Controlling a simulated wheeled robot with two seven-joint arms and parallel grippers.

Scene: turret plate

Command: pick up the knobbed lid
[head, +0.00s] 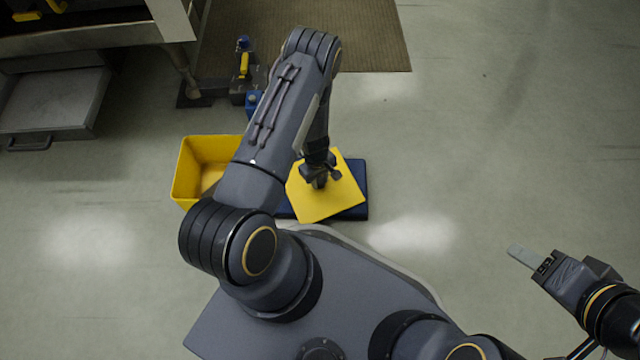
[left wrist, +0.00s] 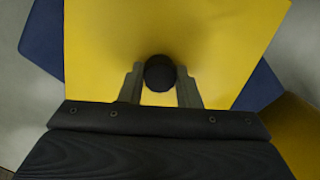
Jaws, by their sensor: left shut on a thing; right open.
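The knobbed lid (head: 335,194) is a flat yellow square plate with a dark round knob (left wrist: 160,73) at its middle. In the head view it lies turned at an angle over a dark blue base (head: 357,176). My left gripper (head: 320,180) points down at the middle of the lid. In the left wrist view its two fingers (left wrist: 160,85) are shut on the knob, one at each side. I cannot tell whether the lid touches the blue base. My right gripper (head: 528,258) is at the lower right, open and empty, away from the lid.
A yellow open bin (head: 188,172) stands on the floor left of the blue base, partly hidden by my left arm. Blue and yellow items (head: 243,68) stand behind it. A brown mat (head: 370,40) lies at the back. The floor at the right is clear.

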